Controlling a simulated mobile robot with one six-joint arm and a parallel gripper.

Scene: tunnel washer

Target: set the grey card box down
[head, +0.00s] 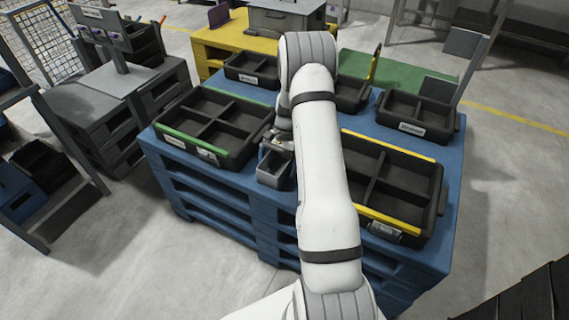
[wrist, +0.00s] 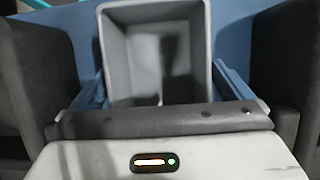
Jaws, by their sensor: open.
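The grey card box (head: 274,168) is an open-topped, empty-looking bin. It stands upright at the front edge of the blue pallet stack (head: 262,213), between two black divided trays. In the wrist view the box (wrist: 106,60) is seen from above, just beyond my gripper's body. My gripper (head: 283,142) is open, with one finger on each side of the box. Whether the fingers touch its walls cannot be told. My arm hides part of the pallet top behind the box.
A green-edged black tray (head: 217,127) is close on the left; a yellow-edged one (head: 391,185) is on the right. Smaller black bins (head: 416,113) stand at the back. A grey table (head: 96,97) is at the left. Bare floor (head: 120,245) lies in front.

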